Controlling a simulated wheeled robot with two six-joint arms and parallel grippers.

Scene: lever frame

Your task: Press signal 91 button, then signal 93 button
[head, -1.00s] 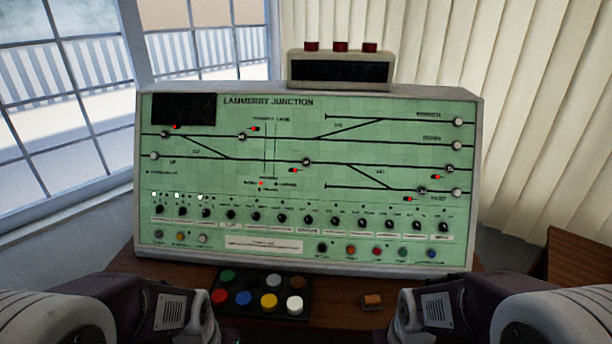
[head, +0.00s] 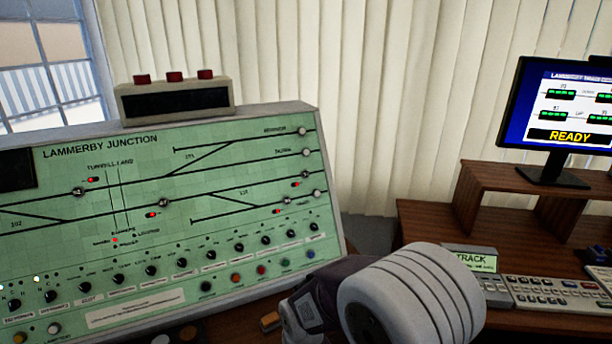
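The green Lammerby Junction panel (head: 60,165) fills the left of the head view, its left end cut off. Round numbered buttons sit on its track lines, among them one at left (head: 78,191), one in the middle (head: 165,184) and one toward the right (head: 295,184). Their numbers are too small to read, so I cannot tell which are signals 91 and 93. Small red lights glow near several of them. My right arm comes in at the bottom, in front of the panel's lower right corner; no gripper fingers show. My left gripper is out of view.
A box with three red caps (head: 174,100) stands on the panel's top. At right are a wooden desk (head: 420,222), a monitor (head: 560,105) reading READY, a TRACK sign (head: 471,259) and a keyboard (head: 540,293). Dark knobs line the panel's lower part.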

